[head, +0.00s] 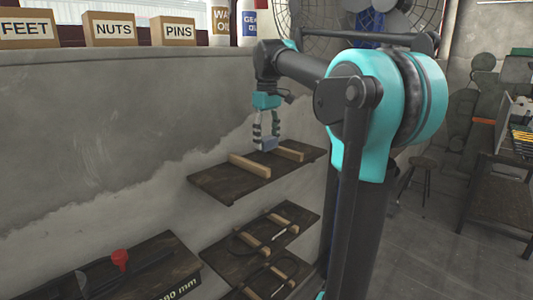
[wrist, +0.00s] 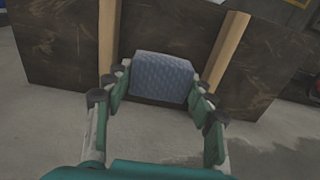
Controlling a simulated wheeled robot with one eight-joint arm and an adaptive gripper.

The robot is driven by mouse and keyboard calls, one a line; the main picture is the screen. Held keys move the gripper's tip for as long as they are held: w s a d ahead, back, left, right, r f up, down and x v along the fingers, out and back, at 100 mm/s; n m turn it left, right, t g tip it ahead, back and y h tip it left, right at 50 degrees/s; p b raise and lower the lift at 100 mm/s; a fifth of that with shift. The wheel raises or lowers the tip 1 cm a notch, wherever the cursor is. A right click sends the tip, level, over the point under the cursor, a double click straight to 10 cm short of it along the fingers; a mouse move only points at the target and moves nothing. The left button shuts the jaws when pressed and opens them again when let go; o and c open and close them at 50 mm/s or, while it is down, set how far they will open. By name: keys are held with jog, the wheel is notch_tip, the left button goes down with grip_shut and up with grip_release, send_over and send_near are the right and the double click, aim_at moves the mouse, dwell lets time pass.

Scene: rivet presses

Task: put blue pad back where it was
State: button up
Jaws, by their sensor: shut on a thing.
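The blue pad (wrist: 162,77) is between my gripper's fingers (wrist: 155,95) in the wrist view, with its textured face showing. My gripper (head: 266,135) is shut on the pad, which shows as a small grey-blue block (head: 268,143) in the head view. They are at the upper dark wooden shelf (head: 225,186), near its two light wooden strips. The left strip (head: 250,165) and right strip (head: 290,151) lie on either side of the pad in the picture. I cannot tell whether the pad touches the shelf.
Lower shelves (head: 245,262) with strips and dark loops are below. A dark board with a red knob (head: 120,258) is at lower left. Boxes labelled FEET, NUTS (head: 110,30) and PINS stand on the ledge above. A fan (head: 370,20) is behind my arm.

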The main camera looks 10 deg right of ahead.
aim_at(267, 151)
jog(key=shift+f, duration=2.25)
jog(key=shift+f, duration=0.1)
jog(key=o, duration=1)
notch_tip(267, 151, up, 12)
jog(key=shift+r, duration=0.15)
